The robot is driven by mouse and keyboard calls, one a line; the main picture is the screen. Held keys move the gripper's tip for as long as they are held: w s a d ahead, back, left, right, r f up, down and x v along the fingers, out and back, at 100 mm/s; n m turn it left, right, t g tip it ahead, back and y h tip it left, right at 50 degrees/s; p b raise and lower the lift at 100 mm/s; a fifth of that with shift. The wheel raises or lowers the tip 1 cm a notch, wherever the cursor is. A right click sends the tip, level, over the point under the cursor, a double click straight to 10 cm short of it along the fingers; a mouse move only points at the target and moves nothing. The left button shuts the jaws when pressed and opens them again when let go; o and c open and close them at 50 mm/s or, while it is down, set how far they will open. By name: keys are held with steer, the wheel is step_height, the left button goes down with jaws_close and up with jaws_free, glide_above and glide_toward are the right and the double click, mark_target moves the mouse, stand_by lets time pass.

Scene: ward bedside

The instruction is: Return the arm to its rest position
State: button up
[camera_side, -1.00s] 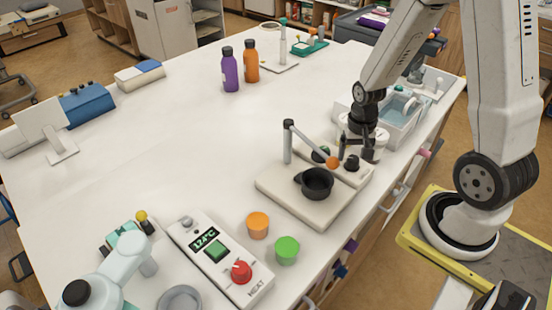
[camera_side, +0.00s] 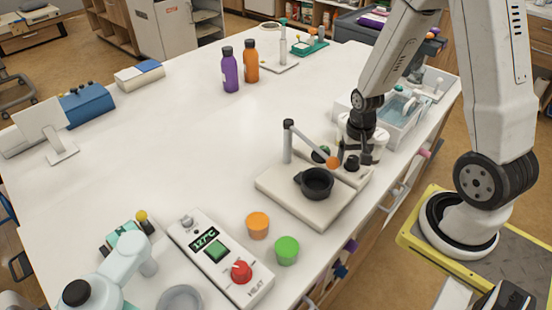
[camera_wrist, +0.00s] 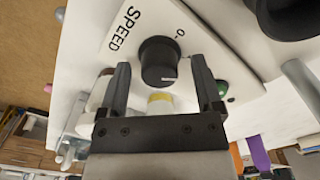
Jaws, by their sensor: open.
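My gripper (camera_side: 353,155) is low over the control panel of the stirrer plate (camera_side: 330,206) in the side view. In the wrist view my gripper (camera_wrist: 160,66) is open, with its two dark fingers apart. The black SPEED knob (camera_wrist: 158,62) shows between and ahead of the fingertips, with visible gaps at both sides. The knob (camera_side: 352,163) also shows just below the fingers in the side view. Nothing is held.
A black pot (camera_side: 316,183) sits on the plate, beside a grey post (camera_side: 288,145) with an arm. A clear bin (camera_side: 402,115) and white containers stand close behind my gripper. Orange (camera_side: 258,225) and green (camera_side: 287,250) cups stand in front. The table's middle is clear.

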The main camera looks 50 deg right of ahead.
steer(key=shift+r, duration=3.7)
steer(key=shift+f, duration=4)
steer(key=shift+r+n, duration=0.1)
steer(key=shift+n, duration=4.7)
steer(key=shift+n, duration=0.3)
steer(key=shift+m, duration=0.6)
steer(key=shift+m, duration=2)
steer(key=shift+m, duration=0.3)
steer(key=shift+n, duration=0.6)
